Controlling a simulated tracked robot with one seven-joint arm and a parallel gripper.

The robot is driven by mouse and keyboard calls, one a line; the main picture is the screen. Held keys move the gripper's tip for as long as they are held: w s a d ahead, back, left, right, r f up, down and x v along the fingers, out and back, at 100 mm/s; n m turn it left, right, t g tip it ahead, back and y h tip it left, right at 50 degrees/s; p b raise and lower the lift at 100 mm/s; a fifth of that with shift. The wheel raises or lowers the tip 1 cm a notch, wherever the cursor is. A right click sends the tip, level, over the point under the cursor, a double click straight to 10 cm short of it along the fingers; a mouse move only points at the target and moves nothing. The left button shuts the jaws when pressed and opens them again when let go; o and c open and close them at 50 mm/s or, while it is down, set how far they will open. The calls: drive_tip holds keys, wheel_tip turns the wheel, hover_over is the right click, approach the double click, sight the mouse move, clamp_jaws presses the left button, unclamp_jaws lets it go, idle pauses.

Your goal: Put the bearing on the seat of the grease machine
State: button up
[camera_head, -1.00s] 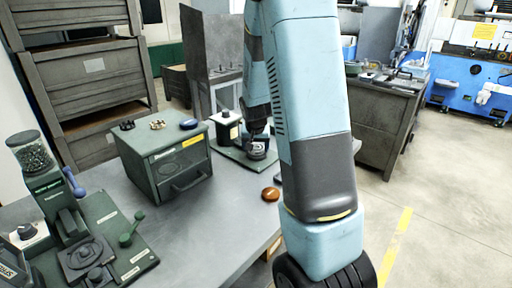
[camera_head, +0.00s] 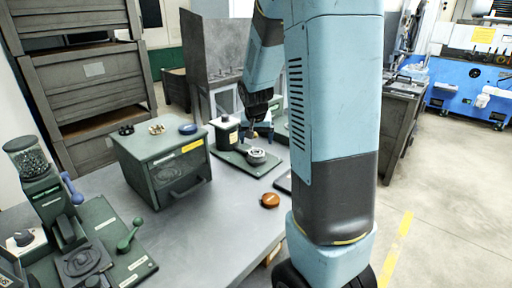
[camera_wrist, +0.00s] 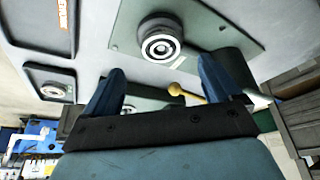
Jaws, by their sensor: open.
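The grease machine's green base plate (camera_head: 229,157) lies toward the far side of the table, with a dark canister (camera_head: 225,132) on it. A round metal bearing (camera_head: 256,155) appears to sit on the machine's round seat; the wrist view shows the bearing (camera_wrist: 160,46) as concentric rings there, roughly centred. The seat is largely hidden under it. My gripper (camera_head: 250,136) is above and behind the bearing in the head view, apart from it. In the wrist view my gripper (camera_wrist: 162,66) has its two blue fingers spread, with nothing between them.
A green drawer box (camera_head: 165,170) with small parts on top stands left of the plate. A green machine with a bead-filled hopper (camera_head: 28,160) is at front left. An orange-brown disc (camera_head: 270,200) lies near the table's edge. A dark tray (camera_wrist: 48,84) holds another ring.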

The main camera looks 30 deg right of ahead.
drive_tip(key=s+a+r+n+t+y, duration=0.1)
drive_tip(key=s+a+r, duration=0.2)
drive_tip(key=s+r, duration=0.4)
drive_tip(key=s+a+r+n+y, duration=0.1)
drive_tip(key=s+a+r+n, duration=0.1)
drive_tip(key=s+a+r, duration=0.35)
drive_tip(key=s+a+r+n, duration=0.1)
drive_tip(key=s+a, duration=0.1)
drive_tip(key=s, duration=0.5)
drive_tip(key=s+a+r+n, duration=0.1)
drive_tip(key=s+a+r, duration=0.1)
drive_tip(key=s, duration=0.5)
drive_tip(key=shift+s+r+n+t, duration=0.25)
drive_tip(key=shift+s+n+t, duration=0.05)
drive_tip(key=shift+t, duration=0.1)
idle(0.7)
